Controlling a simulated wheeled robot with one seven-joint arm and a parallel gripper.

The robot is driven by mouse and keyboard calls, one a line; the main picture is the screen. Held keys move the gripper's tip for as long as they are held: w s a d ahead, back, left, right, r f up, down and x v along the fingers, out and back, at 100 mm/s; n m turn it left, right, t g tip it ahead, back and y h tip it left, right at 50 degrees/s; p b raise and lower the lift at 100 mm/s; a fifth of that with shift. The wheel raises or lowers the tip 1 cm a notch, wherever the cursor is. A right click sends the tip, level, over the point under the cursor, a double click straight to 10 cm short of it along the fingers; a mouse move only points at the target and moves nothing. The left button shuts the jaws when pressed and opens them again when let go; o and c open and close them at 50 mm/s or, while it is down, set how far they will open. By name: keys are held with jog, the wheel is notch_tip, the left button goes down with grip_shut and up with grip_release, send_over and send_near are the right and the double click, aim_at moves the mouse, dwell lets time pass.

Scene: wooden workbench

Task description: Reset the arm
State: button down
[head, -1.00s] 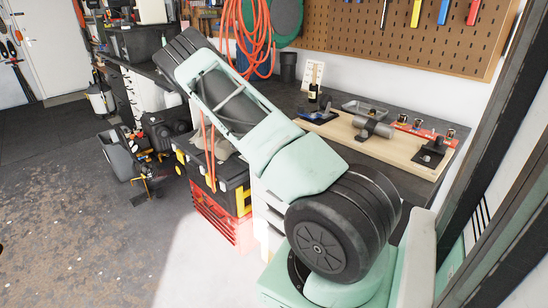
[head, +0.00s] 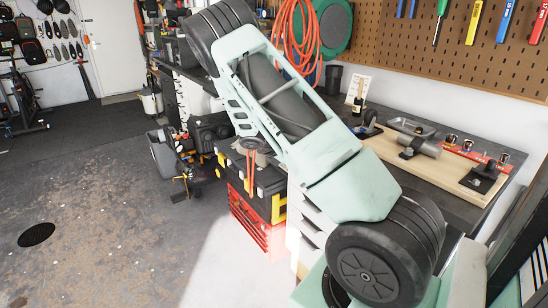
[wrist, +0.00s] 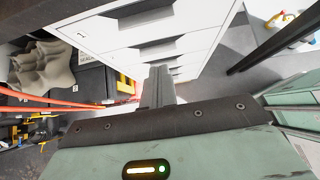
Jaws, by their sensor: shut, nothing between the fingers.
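My mint-green arm (head: 345,180) crosses the middle of the head view, rising from lower right to upper left. My gripper is hidden in the head view. In the wrist view my gripper (wrist: 158,83) is shut and empty, its grey fingers together. It points toward a white drawer cabinet (wrist: 150,32), and I cannot tell the gap between them. The cabinet also shows in the head view (head: 308,228), partly behind my arm.
A grey bin (head: 163,160) stands further left. Open floor (head: 100,230) lies at left.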

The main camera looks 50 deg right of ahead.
jog(key=a+r+m+t+y, duration=0.1)
jog(key=a+r+m+y, duration=0.15)
jog(key=a, duration=1.35)
jog(key=a+r+m+t+y, duration=0.2)
jog(key=a+r+y, duration=0.1)
jog(key=a, duration=1.4)
jog(key=s+a+r+m+y, duration=0.1)
jog(key=s+a+r+y, duration=0.1)
jog(key=s+a, duration=0.8)
jog(key=s+a+r+m+y, duration=0.1)
jog(key=s+a+r, duration=0.4)
jog(key=s+a, duration=0.6)
jog(key=shift+s+m+y, duration=0.35)
jog(key=shift+y, duration=0.2)
jog(key=shift+r, duration=0.1)
